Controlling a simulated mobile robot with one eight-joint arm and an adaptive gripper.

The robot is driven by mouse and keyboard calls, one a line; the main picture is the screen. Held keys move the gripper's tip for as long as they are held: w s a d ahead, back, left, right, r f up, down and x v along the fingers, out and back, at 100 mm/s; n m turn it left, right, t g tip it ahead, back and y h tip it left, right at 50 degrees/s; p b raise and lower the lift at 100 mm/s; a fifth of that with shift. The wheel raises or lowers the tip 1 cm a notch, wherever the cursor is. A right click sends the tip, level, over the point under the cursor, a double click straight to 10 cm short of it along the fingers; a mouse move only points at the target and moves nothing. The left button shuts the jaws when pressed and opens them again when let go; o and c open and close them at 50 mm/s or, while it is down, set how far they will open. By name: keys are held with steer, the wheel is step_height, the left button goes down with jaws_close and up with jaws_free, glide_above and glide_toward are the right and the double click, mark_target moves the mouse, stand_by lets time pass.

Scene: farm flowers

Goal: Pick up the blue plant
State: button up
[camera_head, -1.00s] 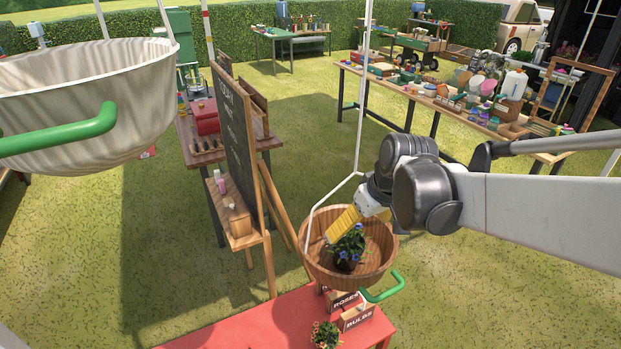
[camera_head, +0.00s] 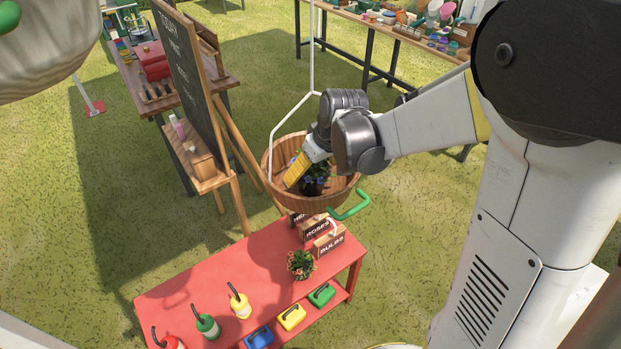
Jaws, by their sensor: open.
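The blue plant (camera_head: 317,178) has small blue flowers and dark green leaves. It stands inside a round wooden hanging basket (camera_head: 343,194) with a green handle, just right of the middle. My gripper (camera_head: 297,172) has yellow fingers and reaches down into the basket from the upper right, just left of the plant. The fingers overlap the plant's left side in the picture. I cannot tell whether they touch it. The gripper is open, and its far finger is hidden. The plant's upper part is partly covered by my gripper.
A chalkboard easel (camera_head: 185,85) stands close to the basket's left. Grass lies open between.

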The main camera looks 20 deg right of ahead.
steer(key=c, duration=1.5)
steer(key=shift+o, duration=0.2)
